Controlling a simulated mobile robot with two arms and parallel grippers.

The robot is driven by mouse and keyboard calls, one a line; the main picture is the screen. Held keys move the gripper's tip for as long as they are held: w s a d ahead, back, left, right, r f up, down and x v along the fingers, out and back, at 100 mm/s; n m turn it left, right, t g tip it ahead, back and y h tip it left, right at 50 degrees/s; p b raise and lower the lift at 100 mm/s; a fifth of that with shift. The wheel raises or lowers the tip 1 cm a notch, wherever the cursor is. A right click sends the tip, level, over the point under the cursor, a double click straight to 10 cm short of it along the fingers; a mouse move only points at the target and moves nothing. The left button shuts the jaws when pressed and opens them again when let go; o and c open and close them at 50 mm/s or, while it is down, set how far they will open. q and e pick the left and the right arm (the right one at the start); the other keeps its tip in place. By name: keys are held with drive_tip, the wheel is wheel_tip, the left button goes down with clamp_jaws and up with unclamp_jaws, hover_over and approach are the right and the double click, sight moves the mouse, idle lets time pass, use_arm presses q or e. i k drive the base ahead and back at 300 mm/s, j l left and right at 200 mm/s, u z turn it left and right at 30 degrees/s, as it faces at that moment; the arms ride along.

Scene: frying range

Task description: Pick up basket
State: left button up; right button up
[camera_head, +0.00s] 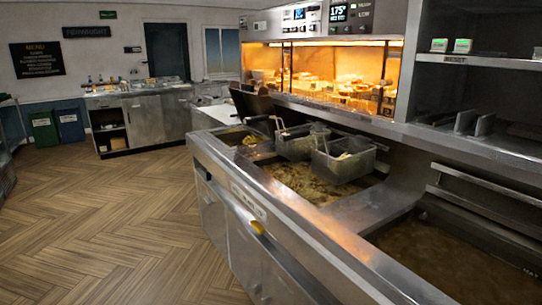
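Two wire fry baskets hang at the fryer on the right half of the head view. The nearer basket (344,160) sits above the oil vat (308,181), with some pale food visible in it. The farther basket (302,143) is just behind and left of it, with an upright handle (279,125) at its left side. Another vat (240,138) farther back holds something yellowish. Neither of my grippers shows in this view.
A large vat of brown oil (450,266) lies at the near right. The steel fryer front (255,225) borders open wooden floor (105,215) on the left. A lit warming cabinet (325,75) and a steel shelf (480,62) stand above the fryer. Green and blue bins (57,126) stand far left.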

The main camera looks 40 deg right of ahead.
sight(340, 161)
drive_tip(key=i+j+z, duration=0.15)
drive_tip(key=i+z, duration=0.35)
drive_tip(key=i+j+z, duration=0.5)
drive_tip(key=i, duration=0.2)
drive_tip(key=i+j+z, duration=0.5)
